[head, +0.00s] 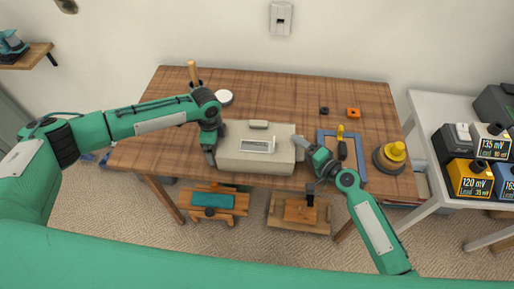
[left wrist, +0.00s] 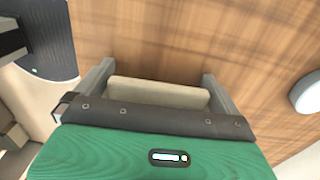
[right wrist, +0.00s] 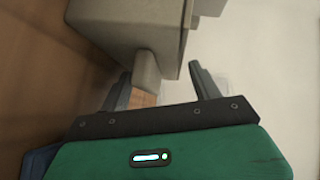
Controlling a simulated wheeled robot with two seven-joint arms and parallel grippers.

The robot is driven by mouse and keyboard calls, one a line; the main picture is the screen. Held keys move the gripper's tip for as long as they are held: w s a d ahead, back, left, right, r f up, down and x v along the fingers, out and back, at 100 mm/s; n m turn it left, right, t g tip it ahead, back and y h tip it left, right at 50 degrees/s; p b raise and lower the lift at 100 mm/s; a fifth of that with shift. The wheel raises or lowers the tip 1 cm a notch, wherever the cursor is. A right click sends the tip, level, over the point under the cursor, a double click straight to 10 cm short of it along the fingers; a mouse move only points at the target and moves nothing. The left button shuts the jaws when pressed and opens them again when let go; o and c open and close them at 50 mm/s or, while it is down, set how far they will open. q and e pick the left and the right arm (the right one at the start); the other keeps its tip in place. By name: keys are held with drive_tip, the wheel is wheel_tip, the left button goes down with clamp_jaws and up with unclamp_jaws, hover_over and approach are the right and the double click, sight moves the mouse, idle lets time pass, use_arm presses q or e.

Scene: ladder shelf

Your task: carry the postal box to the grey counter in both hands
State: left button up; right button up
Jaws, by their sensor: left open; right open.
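The postal box (head: 235,160) is a beige-grey box with a pale label on top, lying flat near the front edge of the wooden table (head: 290,88). My left gripper (head: 210,158) is open at the box's left end; in the left wrist view a beige piece (left wrist: 158,94) lies between its fingers. My right gripper (head: 300,143) is open at the box's right end; in the right wrist view a stubby grip (right wrist: 147,68) on the box reaches toward the gap between its fingers. The grey counter (head: 428,108) stands at the right, beyond the wooden table.
Several labelled meter-like boxes (head: 468,178) crowd the counter's right side. A blue-framed tray (head: 361,165) and a yellow-topped round item (head: 390,155) lie right of the box. A white disc (head: 224,97) sits behind it. Small wooden stools (head: 213,200) stand below the table's front edge.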

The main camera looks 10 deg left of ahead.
use_arm(q)
drive_tip(key=c, duration=0.9)
use_arm(e)
drive_tip(key=c, duration=0.9)
use_arm(q)
drive_tip(key=shift+c, duration=1)
use_arm(e)
drive_tip(key=shift+d+f, duration=0.1)
drive_tip(key=shift+f, duration=0.05)
drive_tip(key=c, duration=0.4)
use_arm(q)
drive_tip(key=shift+r, duration=0.2)
use_arm(e)
drive_tip(key=shift+c, duration=0.2)
use_arm(q)
drive_tip(key=shift+w+r+p, duration=0.1)
drive_tip(key=shift+r+p, duration=0.3)
drive_tip(key=shift+p, duration=0.1)
use_arm(e)
drive_tip(key=shift+r, duration=0.45)
use_arm(q)
wheel_tip(320, 180, up, 4)
drive_tip(key=p, duration=0.4)
drive_tip(key=shift+r, duration=0.1)
use_arm(e)
wheel_tip(320, 180, up, 4)
drive_tip(key=shift+d+r, duration=0.1)
